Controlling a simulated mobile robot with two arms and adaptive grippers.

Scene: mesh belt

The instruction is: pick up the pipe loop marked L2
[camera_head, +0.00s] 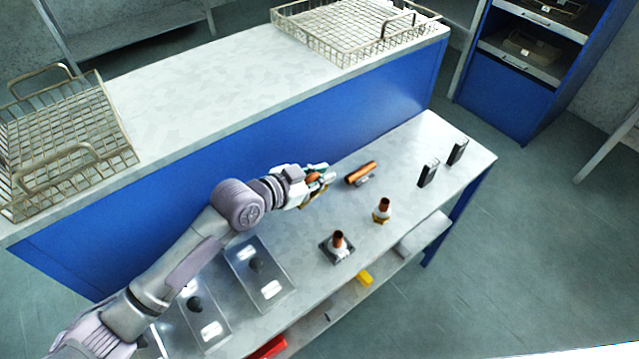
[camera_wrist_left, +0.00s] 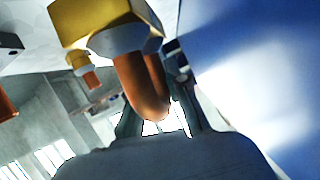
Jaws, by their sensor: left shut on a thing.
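My left gripper (camera_head: 320,178) is over the far edge of the light work table (camera_head: 300,240), shut on a copper pipe loop (camera_head: 313,177). In the left wrist view the copper loop (camera_wrist_left: 150,92) is a U-bend between the two fingers (camera_wrist_left: 158,122), with a yellow hexagonal part (camera_wrist_left: 115,25) at its end. The fingers hide part of the loop. No L2 mark is readable. Other copper pieces stand on the table: one (camera_head: 338,242) on a dark base and one (camera_head: 384,206) on a yellowish base. My right gripper is not in view.
A copper pipe (camera_head: 361,172) lies on a grey holder right of the gripper. Two dark upright blocks (camera_head: 428,173) (camera_head: 457,152) stand farther right. Clear trays (camera_head: 285,283) lie at the left. Behind is a blue counter (camera_head: 290,130) with wire baskets (camera_head: 125,150) (camera_head: 340,60).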

